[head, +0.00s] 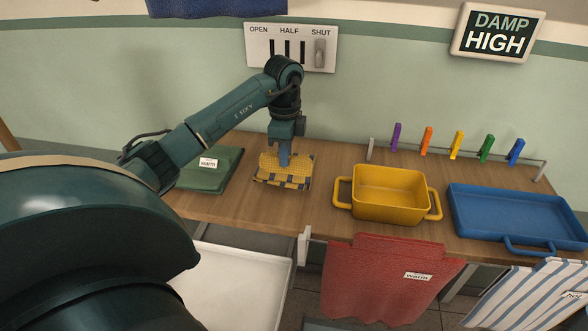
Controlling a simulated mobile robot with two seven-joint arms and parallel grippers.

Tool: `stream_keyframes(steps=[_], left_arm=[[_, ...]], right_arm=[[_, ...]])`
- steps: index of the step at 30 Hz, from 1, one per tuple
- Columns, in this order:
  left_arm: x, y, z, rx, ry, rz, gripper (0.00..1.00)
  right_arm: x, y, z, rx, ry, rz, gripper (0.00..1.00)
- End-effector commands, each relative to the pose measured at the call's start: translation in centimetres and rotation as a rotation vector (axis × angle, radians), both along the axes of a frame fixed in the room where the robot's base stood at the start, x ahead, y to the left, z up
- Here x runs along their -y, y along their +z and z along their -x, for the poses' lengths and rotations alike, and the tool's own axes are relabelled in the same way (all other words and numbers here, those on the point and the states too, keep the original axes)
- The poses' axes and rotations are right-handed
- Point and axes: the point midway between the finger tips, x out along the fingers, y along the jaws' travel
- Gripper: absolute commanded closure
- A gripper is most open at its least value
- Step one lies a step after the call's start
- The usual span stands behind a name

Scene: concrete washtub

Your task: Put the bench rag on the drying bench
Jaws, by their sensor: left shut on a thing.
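A folded yellow and dark checked cloth (298,177), which seems to be the bench rag, lies flat on the wooden bench top (335,160), left of the yellow tub. My left gripper (285,158) points straight down over the cloth, with its fingers shut on its upper middle. The cloth appears to touch the wood, though its underside is hidden. The fingertips are partly lost in the cloth. My right gripper is not in view.
A green folded cloth (222,172) with a "warm" label lies left of the checked cloth. A yellow tub (390,208) and a blue tray (540,244) stand to the right. Coloured pegs (456,146) sit on a rail behind. A red cloth (385,285) hangs in front.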

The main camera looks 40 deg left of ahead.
Motion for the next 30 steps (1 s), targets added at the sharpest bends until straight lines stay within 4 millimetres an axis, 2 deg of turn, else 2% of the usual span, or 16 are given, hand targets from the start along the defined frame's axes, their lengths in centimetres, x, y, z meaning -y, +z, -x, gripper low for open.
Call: stream_keyframes(steps=[8, 13, 24, 25, 30], left_arm=[[0.0, -2.6, 0.0, -0.002, 0.000, 0.001, 1.00], [0.0, -4.9, 0.0, 0.000, 0.000, 0.001, 1.00], [0.0, -5.4, 0.0, 0.001, 0.000, 0.000, 1.00], [0.0, -5.5, 0.0, 0.001, 0.000, 0.000, 0.86], [0.0, -5.4, 0.0, 0.001, 0.000, 0.000, 0.72]], right_arm=[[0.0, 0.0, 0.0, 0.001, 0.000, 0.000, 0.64], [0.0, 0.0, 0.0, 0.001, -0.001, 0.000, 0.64], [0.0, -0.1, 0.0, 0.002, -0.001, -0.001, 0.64], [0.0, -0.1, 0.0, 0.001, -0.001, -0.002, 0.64], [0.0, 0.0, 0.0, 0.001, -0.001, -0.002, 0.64]])
